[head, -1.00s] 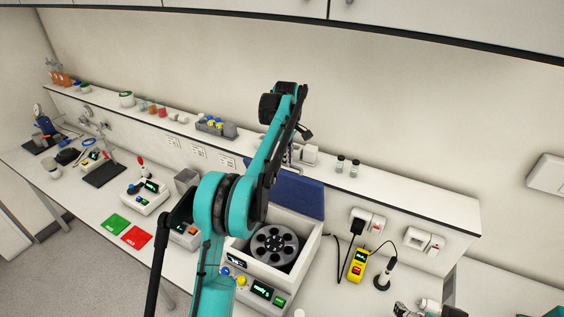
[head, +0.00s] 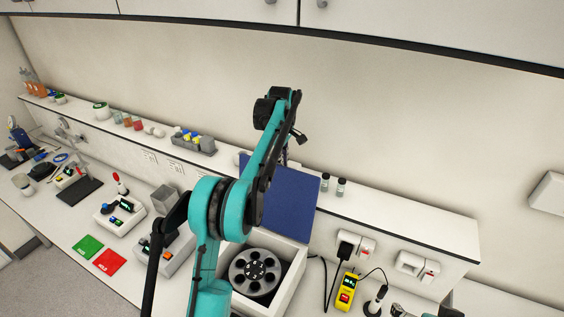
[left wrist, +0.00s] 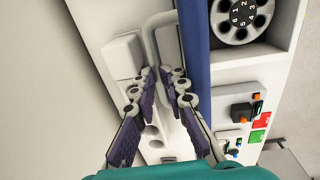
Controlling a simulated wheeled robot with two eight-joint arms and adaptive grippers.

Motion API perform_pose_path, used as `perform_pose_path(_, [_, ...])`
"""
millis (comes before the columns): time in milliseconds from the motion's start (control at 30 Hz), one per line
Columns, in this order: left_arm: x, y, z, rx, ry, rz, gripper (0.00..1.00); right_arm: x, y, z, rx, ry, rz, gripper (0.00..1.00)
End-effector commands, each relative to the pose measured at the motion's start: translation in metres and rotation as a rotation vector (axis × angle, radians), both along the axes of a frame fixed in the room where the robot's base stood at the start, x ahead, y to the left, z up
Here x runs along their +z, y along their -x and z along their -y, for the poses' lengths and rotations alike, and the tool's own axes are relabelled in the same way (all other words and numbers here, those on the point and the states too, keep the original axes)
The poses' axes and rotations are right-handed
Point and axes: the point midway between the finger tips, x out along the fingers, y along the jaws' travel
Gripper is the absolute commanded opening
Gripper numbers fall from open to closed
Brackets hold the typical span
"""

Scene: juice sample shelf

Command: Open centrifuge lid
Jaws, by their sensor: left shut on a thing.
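The centrifuge (head: 290,290) stands on the bench in the lower middle of the head view. Its blue lid (head: 292,200) is raised at the back, and the round grey rotor (head: 258,270) is uncovered. The left wrist view shows the lid edge-on (left wrist: 195,60) beside the rotor (left wrist: 240,14). My left gripper (left wrist: 165,72) is shut on the lid's pale bent handle (left wrist: 150,38), on the lid's outer side. In the head view, my left arm hides the fingers and part of the lid.
A shelf along the wall behind holds two small vials (head: 333,186) and a grey rack (head: 195,143). A yellow meter (head: 346,291) stands right of the centrifuge. Green (head: 88,246) and red (head: 109,261) mats lie left. Wall cabinets hang above.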

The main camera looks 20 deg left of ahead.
Motion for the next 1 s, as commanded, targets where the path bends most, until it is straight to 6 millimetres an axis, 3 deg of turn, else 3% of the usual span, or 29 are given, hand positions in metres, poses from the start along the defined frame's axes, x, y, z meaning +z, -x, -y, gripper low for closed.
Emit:
perform_pose_path(33, [-0.02,0.0,0.008,0.0,0.014,-0.015,0.0,-0.005,0.0,0.0,0.0,0.0,0.0,1.0])
perform_pose_path(233, [-0.02,0.0,0.008,0.001,0.014,-0.015,0.0,-0.005,0.0,0.0,0.0,0.0,0.0,1.0])
perform_pose_path(267, [-0.02,0.0,0.008,0.001,0.014,-0.015,0.18,-0.005,0.0,0.0,0.0,0.0,0.0,1.0])
perform_pose_path(300, [-0.02,0.0,0.008,0.001,0.014,-0.015,0.28,-0.005,0.0,0.0,0.0,0.0,0.0,1.0])
perform_pose_path(333, [-0.02,0.0,0.008,0.001,0.014,-0.015,0.32,-0.005,0.0,0.0,0.0,0.0,0.0,1.0])
perform_pose_path(567, [-0.014,0.001,0.008,0.001,0.013,-0.015,0.32,-0.005,0.0,0.0,0.0,0.0,0.0,1.0])
perform_pose_path(733, [0.014,0.006,0.008,0.001,0.012,-0.01,0.32,-0.004,0.0,0.0,0.0,0.0,0.0,1.0])
perform_pose_path(1000, [0.083,0.017,0.005,0.002,0.003,0.002,0.32,-0.002,0.0,0.0,0.0,0.0,0.0,1.0])
